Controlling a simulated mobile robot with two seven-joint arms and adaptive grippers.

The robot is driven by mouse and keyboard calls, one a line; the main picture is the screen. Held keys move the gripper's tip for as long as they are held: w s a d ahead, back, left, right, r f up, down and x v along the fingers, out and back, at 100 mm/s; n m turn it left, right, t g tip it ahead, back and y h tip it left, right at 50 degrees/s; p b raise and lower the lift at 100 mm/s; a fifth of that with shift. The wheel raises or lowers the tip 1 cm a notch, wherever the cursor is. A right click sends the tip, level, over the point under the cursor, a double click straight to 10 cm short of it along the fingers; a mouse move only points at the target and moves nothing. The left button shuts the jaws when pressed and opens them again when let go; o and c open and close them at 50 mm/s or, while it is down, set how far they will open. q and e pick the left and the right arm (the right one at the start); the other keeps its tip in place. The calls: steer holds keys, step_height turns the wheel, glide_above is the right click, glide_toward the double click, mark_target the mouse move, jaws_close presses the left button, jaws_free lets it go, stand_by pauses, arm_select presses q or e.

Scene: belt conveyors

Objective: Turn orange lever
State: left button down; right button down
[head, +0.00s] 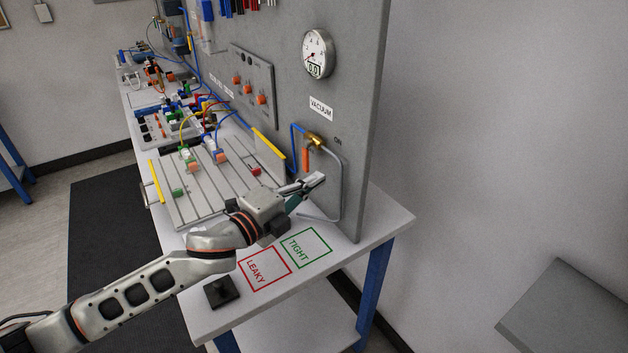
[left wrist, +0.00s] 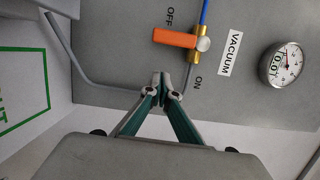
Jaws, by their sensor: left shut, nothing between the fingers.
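The orange lever (head: 306,159) is on a brass valve (head: 313,141) fixed to the grey upright panel, and it hangs down in the head view. In the left wrist view the lever (left wrist: 175,38) points toward the OFF label (left wrist: 170,17), away from the ON label (left wrist: 198,82). My left gripper (head: 318,178) is shut and empty, close to the panel and a little below the lever. In the left wrist view its fingertips (left wrist: 160,78) meet, apart from the lever. My right gripper is not in view.
A round gauge (head: 318,54) and a VACUUM label (head: 321,108) are above the valve. A grey tube (head: 339,190) curves down beside it. The bench (head: 370,222) has LEAKY and TIGHT squares. A slotted plate (head: 205,180) with small parts lies left of my gripper.

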arm_select(q)
steer(key=b+v, duration=0.1)
steer(key=v, duration=0.9)
